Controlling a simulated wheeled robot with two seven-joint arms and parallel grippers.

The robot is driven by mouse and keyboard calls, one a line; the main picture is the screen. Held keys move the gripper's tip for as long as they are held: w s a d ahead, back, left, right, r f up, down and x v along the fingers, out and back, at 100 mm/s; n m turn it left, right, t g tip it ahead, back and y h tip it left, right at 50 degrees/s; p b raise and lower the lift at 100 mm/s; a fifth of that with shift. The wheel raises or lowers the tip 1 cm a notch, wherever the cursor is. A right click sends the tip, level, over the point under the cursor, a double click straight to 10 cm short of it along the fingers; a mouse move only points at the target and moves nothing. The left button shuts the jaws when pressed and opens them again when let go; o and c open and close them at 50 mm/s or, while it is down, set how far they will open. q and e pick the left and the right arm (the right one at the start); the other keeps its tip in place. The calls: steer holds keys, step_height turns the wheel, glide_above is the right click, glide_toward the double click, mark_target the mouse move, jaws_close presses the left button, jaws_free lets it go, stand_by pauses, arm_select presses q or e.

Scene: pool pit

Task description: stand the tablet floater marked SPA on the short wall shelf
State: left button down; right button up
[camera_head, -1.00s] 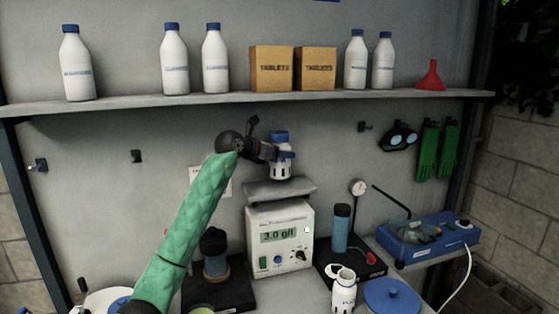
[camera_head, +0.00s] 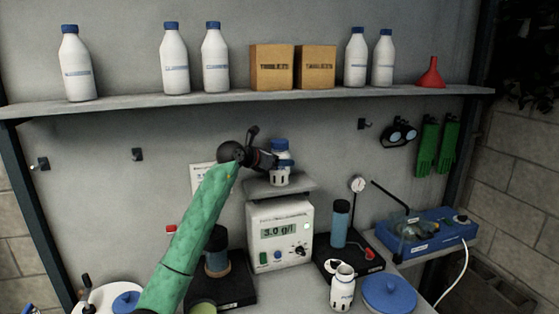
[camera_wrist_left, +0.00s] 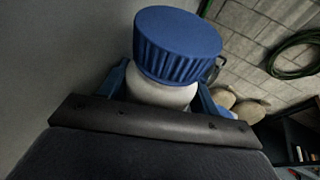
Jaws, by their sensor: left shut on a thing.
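A white tablet floater with a blue cap (camera_head: 279,177) and dark slots low on its body is upright in my left gripper (camera_head: 279,163). No mark is readable on it. The gripper is shut around its upper part, below the cap. The floater's base is at the small grey shelf (camera_head: 300,186) above the white meter; I cannot tell whether it touches. In the left wrist view the blue cap (camera_wrist_left: 178,45) and white neck show between the blue fingers; the base is hidden. A second slotted white floater (camera_head: 343,290) stands on the bench. My right gripper is out of view.
A long shelf (camera_head: 150,101) above holds bottles, two tablet boxes (camera_head: 293,67) and a red funnel (camera_head: 431,74). The meter (camera_head: 280,234) reads 3.0 g/l below the small shelf. A blue case (camera_head: 432,235) sits at right. Hooks, goggles and green gloves hang on the wall.

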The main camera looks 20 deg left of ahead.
arm_select(q)
steer(key=c, duration=0.6)
jaws_free()
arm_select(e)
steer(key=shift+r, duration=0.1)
arm_select(q)
steer(key=shift+r, duration=0.2)
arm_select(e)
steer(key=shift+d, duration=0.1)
arm_select(q)
steer(key=shift+s+a, duration=0.2)
steer(key=shift+b+v, duration=0.5)
steer(key=shift+v, duration=0.25)
steer(key=shift+b+v, duration=1.9)
steer(key=shift+v, duration=3.1)
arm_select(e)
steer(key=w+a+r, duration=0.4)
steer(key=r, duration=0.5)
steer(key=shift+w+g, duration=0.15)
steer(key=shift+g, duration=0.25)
arm_select(q)
steer(key=shift+d, duration=0.1)
